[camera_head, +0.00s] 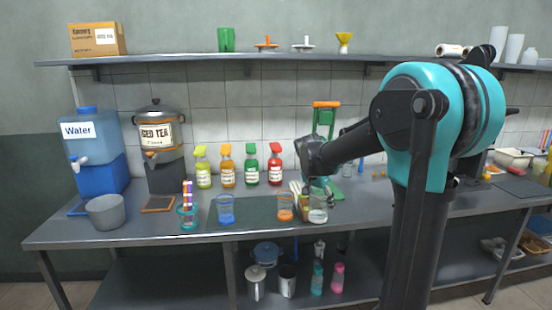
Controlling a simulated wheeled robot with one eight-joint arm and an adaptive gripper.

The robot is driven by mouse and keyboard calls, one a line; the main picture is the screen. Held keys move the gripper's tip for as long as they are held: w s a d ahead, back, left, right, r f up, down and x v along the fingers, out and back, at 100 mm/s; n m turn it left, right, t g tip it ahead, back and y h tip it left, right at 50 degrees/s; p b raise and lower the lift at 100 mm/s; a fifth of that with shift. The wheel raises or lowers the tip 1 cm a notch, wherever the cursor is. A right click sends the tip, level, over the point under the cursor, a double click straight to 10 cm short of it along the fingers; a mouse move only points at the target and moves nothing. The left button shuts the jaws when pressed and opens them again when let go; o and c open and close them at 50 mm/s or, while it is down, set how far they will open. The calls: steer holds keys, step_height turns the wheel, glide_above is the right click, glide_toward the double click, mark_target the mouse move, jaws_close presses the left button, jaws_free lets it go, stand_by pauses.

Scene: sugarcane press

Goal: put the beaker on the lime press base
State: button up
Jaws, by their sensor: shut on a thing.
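The lime press (324,118) is green with an orange handle and stands at the back of the counter, partly behind my arm. Its green base (335,193) shows low beside my gripper. My gripper (315,197) points down at the front of the press and is shut on a clear beaker (318,215). The beaker looks upright, close to the counter's front edge and in front of the press base. I cannot tell whether its bottom touches the counter. My wrist and fingers hide part of the press and the beaker's upper part.
An orange-filled glass (285,207) stands just left of the beaker, and a blue-filled glass (226,209) farther left. Several coloured bottles (251,164) line the back. A clear glass (347,170) stands behind, right of the press. The dark mat (255,207) has bare room.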

steer(key=w+d+f+n+y, duration=0.1)
steer(key=f+n, duration=0.1)
steer(key=f, duration=0.3)
steer(key=w+f+n, duration=0.1)
steer(key=f+n, duration=0.2)
steer(key=f, duration=0.2)
steer(key=w+d+f+n+t+y, duration=0.1)
steer(key=w+f+n, duration=0.1)
steer(key=f, duration=0.3)
steer(key=shift+d+f+n+y, duration=0.3)
steer(key=s+f, duration=0.5)
steer(key=f, duration=0.3)
steer(key=shift+s+d+f+n, duration=0.15)
steer(key=shift+s+f+n, duration=0.05)
steer(key=shift+s+n, duration=0.2)
